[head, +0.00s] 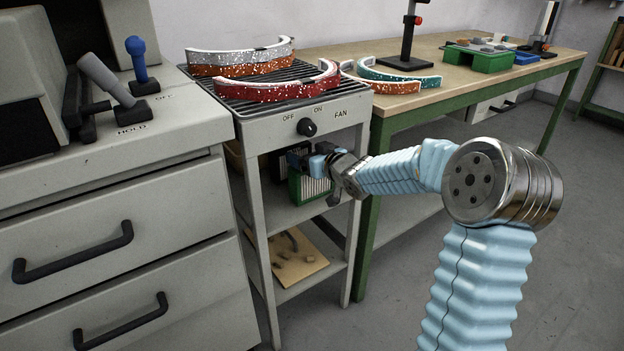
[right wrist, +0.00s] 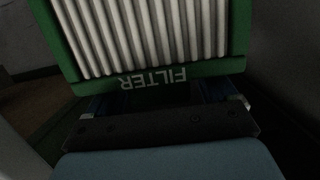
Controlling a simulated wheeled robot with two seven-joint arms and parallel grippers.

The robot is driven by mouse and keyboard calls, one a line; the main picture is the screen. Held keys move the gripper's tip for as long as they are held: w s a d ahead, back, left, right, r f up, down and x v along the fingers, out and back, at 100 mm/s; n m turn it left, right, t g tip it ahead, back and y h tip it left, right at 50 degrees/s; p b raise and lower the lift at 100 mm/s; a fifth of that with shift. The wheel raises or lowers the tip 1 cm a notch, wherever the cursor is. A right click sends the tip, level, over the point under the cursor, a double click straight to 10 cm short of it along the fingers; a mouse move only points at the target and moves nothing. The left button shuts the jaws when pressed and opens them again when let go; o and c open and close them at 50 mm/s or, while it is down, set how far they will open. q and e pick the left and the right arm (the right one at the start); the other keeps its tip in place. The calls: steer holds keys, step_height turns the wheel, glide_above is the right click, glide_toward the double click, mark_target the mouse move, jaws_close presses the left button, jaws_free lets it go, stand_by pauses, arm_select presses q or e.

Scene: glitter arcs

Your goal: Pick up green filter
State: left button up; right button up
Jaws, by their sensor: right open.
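The green filter (head: 308,187) stands upright on the upper shelf under the fan unit in the head view. It has a green frame and white pleats. In the right wrist view the filter (right wrist: 165,68) fills the top of the picture, with the word FILTER upside down on its frame. My right gripper (head: 306,160) reaches into the shelf space at the filter. It is open, and its jaws (right wrist: 165,95) lie close to the filter's lettered edge. I cannot tell whether they touch it. My left gripper is not in view.
The fan unit (head: 285,120) with its knob (head: 307,127) sits above the shelf, and its legs flank the opening. Glittery arcs (head: 280,84) lie on its grille. A grey cabinet (head: 120,215) stands at left, a workbench (head: 440,97) at right. A brown board (head: 290,262) lies on the lower shelf.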

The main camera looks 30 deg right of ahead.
steer(key=c, duration=1.5)
